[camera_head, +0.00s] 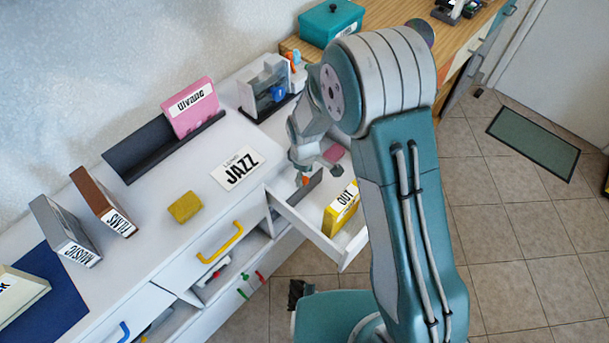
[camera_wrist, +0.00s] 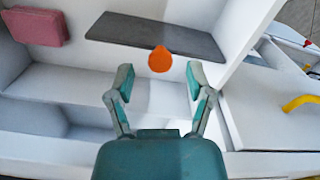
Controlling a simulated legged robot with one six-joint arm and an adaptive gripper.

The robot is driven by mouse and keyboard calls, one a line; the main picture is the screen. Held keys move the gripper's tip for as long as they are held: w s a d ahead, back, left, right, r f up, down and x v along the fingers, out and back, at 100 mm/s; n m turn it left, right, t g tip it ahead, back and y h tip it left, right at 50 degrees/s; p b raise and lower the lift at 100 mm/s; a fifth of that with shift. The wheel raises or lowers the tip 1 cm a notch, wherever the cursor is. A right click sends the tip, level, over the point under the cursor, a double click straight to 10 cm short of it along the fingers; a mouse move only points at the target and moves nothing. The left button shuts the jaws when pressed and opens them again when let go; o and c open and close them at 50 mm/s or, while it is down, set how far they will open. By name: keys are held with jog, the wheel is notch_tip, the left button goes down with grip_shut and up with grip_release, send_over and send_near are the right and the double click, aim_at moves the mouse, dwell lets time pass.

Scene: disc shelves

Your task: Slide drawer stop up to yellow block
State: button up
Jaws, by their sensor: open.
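The open white drawer (camera_head: 310,232) holds a dark grey stop plate (camera_head: 297,197) with an orange knob (camera_head: 304,180). In the wrist view, the plate (camera_wrist: 155,38) lies across the drawer and the knob (camera_wrist: 160,60) shows just beyond and between my fingertips. A yellow block marked OUT (camera_head: 341,210) stands near the drawer's front end, apart from the plate; it is not in the wrist view. My gripper (camera_head: 315,168) is open and empty above the drawer; in the wrist view its fingers (camera_wrist: 159,76) are spread. I cannot tell the height gap to the knob.
A pink block (camera_head: 334,154) lies in the drawer, partly behind my gripper; it shows in the wrist view (camera_wrist: 35,25). On the counter are a small yellow block (camera_head: 185,207), a JAZZ card (camera_head: 239,168) and a clear disc holder (camera_head: 265,85). Drawer walls stand close around.

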jog(key=shift+f, duration=0.5)
grip_shut()
jog(key=s+d, duration=0.1)
jog(key=d, duration=0.1)
jog(key=s+d, duration=0.2)
grip_release()
